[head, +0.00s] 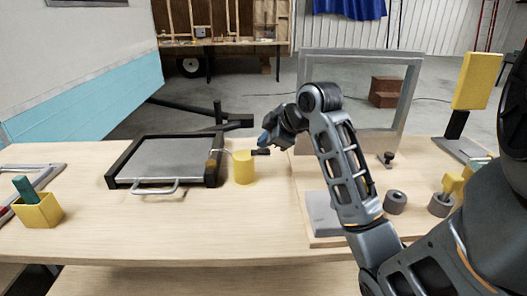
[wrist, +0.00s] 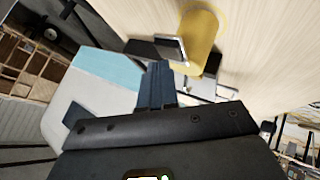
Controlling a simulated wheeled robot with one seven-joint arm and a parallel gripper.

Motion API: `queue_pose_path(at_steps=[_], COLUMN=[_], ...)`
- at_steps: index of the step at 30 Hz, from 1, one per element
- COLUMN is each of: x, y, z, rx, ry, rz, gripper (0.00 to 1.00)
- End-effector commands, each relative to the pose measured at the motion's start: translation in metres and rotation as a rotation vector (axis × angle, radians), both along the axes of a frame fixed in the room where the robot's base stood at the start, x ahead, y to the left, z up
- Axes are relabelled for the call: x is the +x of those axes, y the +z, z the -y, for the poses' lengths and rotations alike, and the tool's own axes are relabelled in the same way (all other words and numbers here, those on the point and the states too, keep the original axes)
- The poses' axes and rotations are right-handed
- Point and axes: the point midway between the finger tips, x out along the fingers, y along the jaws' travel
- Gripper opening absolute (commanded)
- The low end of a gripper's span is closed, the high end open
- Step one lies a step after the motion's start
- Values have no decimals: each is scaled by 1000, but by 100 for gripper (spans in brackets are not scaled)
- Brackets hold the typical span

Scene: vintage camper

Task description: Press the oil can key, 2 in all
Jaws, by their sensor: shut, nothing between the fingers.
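The yellow oil can (head: 244,167) stands upright on the wooden bench, right of the grey tray. Its thin spout points left, and a dark key (head: 262,152) sticks out to the right near its top. In the wrist view the oil can (wrist: 203,32) is at the top, with the dark key (wrist: 153,49) beside it. My gripper (head: 264,138) is shut and empty, just above the key in the head view. In the wrist view its blue fingertips (wrist: 158,68) are close to the key's edge; I cannot tell whether they touch.
The grey tray (head: 170,158) with a black frame lies to the left. A yellow box (head: 40,211) holding a green-handled thing stands at the far left. On the right are a raised board with a grey upright frame (head: 407,95) and grey rings (head: 395,202). The front middle bench is clear.

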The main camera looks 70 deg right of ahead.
Motion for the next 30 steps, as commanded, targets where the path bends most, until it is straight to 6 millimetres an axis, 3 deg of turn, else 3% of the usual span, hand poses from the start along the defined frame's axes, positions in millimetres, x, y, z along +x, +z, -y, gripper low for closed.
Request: queue_pose_path(at_steps=[30], x=[0], y=[-15], z=[-1], rx=[8], ry=[0], rz=[-2], gripper=[0])
